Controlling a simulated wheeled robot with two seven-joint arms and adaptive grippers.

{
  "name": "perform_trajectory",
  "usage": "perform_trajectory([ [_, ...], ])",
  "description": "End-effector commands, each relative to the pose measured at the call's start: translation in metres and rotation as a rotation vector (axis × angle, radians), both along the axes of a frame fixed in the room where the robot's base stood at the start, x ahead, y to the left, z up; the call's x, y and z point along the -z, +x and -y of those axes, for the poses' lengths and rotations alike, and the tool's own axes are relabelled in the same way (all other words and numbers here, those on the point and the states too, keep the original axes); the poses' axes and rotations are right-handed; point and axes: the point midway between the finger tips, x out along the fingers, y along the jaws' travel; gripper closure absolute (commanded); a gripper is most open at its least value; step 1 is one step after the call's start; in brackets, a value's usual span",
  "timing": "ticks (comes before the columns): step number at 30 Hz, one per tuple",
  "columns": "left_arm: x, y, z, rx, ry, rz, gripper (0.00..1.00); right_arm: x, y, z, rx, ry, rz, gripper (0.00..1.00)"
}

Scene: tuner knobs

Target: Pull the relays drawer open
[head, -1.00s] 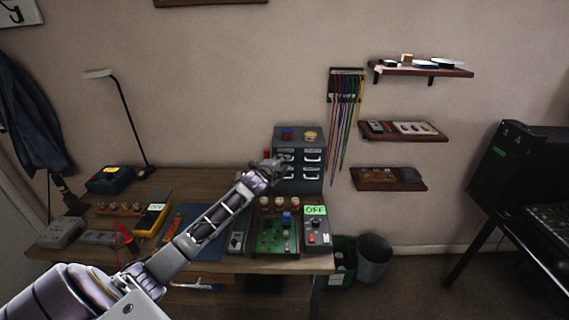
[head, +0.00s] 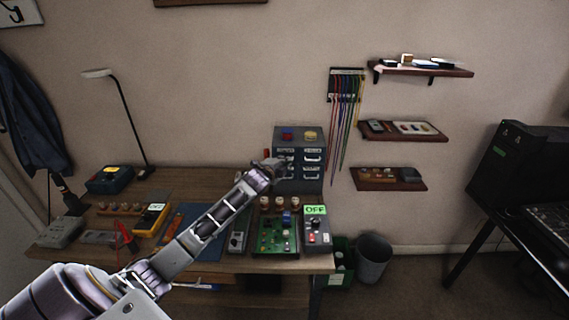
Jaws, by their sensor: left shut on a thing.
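A grey drawer cabinet (head: 299,185) stands at the back right of the workbench. Its front has several small drawers with pale handles and labels too small to read, so I cannot tell which one is the relays drawer. My left gripper (head: 278,165) is at the left column of drawers, shut on a drawer handle there. The gripper hides that handle and part of the left drawers. The right column of drawers (head: 312,158) looks closed. My right gripper is not in view.
A green circuit board (head: 276,233) and a box with an OFF display (head: 316,226) sit in front of the cabinet. A yellow multimeter (head: 151,219) and a lamp (head: 121,110) are further left. Coloured cables (head: 345,115) hang on the wall to the right.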

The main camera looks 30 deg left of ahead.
Motion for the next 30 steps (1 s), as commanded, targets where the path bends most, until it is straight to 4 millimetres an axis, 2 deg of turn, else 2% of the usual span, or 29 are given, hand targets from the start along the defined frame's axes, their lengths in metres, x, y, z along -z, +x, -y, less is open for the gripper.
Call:
perform_trajectory([
  [11, 0.000, -0.005, 0.004, 0.000, -0.004, -0.001, 1.00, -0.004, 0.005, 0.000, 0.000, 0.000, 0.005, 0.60],
  [17, 0.001, -0.018, 0.012, 0.000, -0.007, -0.003, 1.00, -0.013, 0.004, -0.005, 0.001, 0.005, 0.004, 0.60],
  [30, 0.001, -0.051, 0.032, 0.001, -0.008, -0.004, 1.00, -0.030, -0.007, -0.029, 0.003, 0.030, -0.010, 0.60],
])
